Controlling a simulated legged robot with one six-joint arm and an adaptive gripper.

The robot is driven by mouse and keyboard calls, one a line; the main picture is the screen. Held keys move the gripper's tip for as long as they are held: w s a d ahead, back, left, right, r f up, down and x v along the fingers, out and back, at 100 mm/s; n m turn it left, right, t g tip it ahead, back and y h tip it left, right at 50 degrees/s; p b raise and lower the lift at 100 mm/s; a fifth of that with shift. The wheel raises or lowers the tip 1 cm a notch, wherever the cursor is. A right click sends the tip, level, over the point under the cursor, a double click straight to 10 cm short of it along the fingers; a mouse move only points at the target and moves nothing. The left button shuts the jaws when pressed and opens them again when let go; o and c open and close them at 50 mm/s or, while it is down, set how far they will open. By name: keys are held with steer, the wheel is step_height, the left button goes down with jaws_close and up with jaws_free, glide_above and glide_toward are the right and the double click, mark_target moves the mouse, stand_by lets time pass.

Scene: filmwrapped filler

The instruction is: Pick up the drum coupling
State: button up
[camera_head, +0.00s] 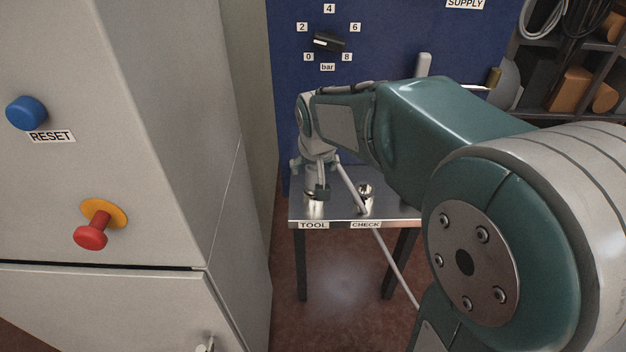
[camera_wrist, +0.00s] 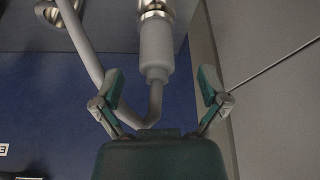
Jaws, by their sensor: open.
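The drum coupling, a grey sleeve with a shiny metal collar, shows in the wrist view (camera_wrist: 156,45), with a grey hose bending away from its lower end. In the head view its dark grey part (camera_head: 322,191) is small, at the table spot labelled TOOL. My gripper (camera_wrist: 161,72) is open, with one finger on each side of the sleeve and a visible gap on both sides. In the head view my gripper (camera_head: 317,164) points down over the TOOL end of the table. Contact with the coupling's far side cannot be seen.
The small metal table (camera_head: 338,213) also bears a shiny round fitting (camera_head: 366,191) near the CHECK label. The hose (camera_head: 398,275) hangs past the table's front edge. A grey cabinet (camera_head: 110,170) stands close on the left, a blue panel (camera_head: 290,110) behind, shelves (camera_head: 565,112) at right.

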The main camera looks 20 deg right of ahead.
mark_target(314, 181)
steer(key=x, duration=0.4)
steer(key=shift+w+d+f, duration=0.2)
steer(key=shift+w+d, duration=0.05)
steer(key=shift+w, duration=0.25)
jaws_close()
